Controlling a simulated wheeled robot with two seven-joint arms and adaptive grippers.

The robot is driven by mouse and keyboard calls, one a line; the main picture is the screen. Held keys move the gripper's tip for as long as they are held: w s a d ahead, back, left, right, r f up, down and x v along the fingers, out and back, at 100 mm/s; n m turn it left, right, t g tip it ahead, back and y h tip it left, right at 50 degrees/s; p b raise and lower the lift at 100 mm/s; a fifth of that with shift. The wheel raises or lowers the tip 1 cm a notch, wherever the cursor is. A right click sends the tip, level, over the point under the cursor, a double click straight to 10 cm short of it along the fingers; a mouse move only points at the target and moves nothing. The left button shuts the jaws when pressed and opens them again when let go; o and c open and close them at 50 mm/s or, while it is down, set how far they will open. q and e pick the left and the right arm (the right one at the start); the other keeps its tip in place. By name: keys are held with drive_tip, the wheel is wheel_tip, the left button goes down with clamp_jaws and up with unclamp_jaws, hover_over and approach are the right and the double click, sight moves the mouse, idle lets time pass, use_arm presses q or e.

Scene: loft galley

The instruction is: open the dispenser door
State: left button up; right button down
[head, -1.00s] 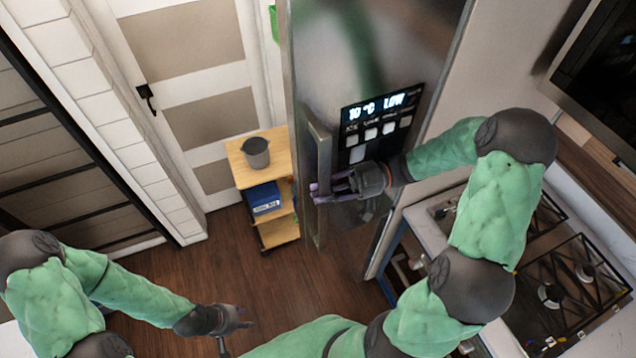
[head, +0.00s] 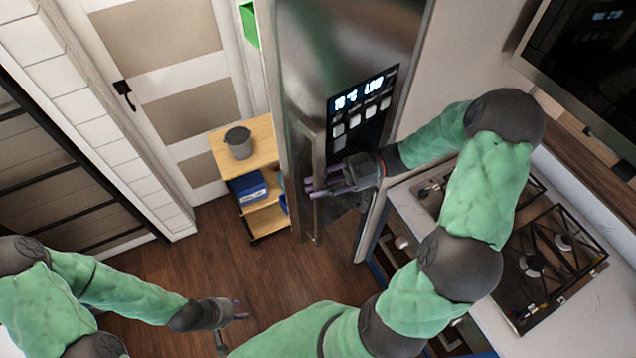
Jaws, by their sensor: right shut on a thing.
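The dispenser door (head: 300,70) is the tall brushed-steel front of the cabinet in the middle of the head view. It carries a black panel (head: 362,103) with a lit display and several pale buttons. Its vertical bar handle (head: 319,150) runs down the door's left part. My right gripper (head: 314,187) is shut on the lower part of this handle, coming from the right. Its wrist hides part of the door below the panel. I cannot tell whether the door stands ajar. My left gripper (head: 241,309) is empty and open, low over the floor.
A wooden shelf cart (head: 262,155) with a grey pot (head: 239,142) and a blue box (head: 248,186) stands just left of the dispenser. A gas hob (head: 550,265) on a counter is at right. The wooden floor (head: 190,255) in front is clear.

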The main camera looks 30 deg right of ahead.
drive_tip(key=c, duration=1.3)
unclamp_jaws()
drive_tip(key=shift+s+a+f, duration=0.1)
drive_tip(key=shift+o, duration=0.8)
drive_tip(key=shift+d, duration=0.5)
drive_tip(key=s+d, duration=0.1)
drive_tip(key=d, duration=0.9)
drive_tip(key=shift+s+d, duration=0.35)
drive_tip(key=shift+d, duration=0.05)
